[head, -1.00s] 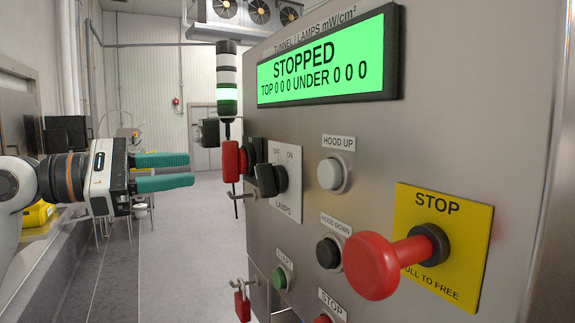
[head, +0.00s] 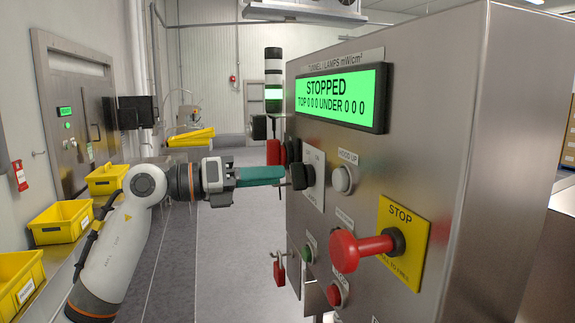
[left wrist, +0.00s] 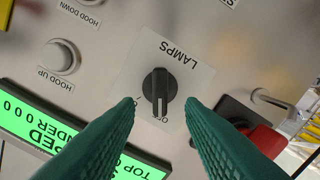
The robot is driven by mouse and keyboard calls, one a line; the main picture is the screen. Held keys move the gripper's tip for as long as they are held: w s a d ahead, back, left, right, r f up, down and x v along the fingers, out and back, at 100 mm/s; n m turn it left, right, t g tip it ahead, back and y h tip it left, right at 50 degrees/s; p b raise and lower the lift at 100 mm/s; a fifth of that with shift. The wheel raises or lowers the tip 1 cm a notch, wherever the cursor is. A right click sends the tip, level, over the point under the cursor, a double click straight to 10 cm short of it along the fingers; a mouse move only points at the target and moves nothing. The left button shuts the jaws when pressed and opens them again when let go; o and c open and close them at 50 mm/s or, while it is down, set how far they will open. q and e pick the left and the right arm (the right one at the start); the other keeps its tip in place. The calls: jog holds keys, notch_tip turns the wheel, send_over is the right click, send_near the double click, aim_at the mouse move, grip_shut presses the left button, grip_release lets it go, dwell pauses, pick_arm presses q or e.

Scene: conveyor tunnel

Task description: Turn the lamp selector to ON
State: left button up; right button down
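The lamp selector (head: 299,177) is a black knob on a pale plate marked LAMPS (head: 316,192), on the left part of the steel control panel. In the left wrist view the knob (left wrist: 158,88) appears upside down, its bar lined up with the OFF mark; the ON mark is partly hidden by a fingertip. My left gripper (head: 281,174) has teal fingers pointing at the knob. In the left wrist view the fingers (left wrist: 160,104) are apart, one on each side of the knob, with no visible contact. My right gripper is out of view.
A red emergency stop knob (head: 344,251) sticks out at the lower right. A hood-up button (head: 343,180) is right of the selector. A red handle (head: 273,152) is close by on the panel's left edge. The green display (head: 338,96) reads STOPPED.

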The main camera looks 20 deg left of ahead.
aim_at(291, 174)
pick_arm(q)
jog(key=shift+p+x, duration=0.45)
jog(key=shift+x, duration=1.55)
grip_shut()
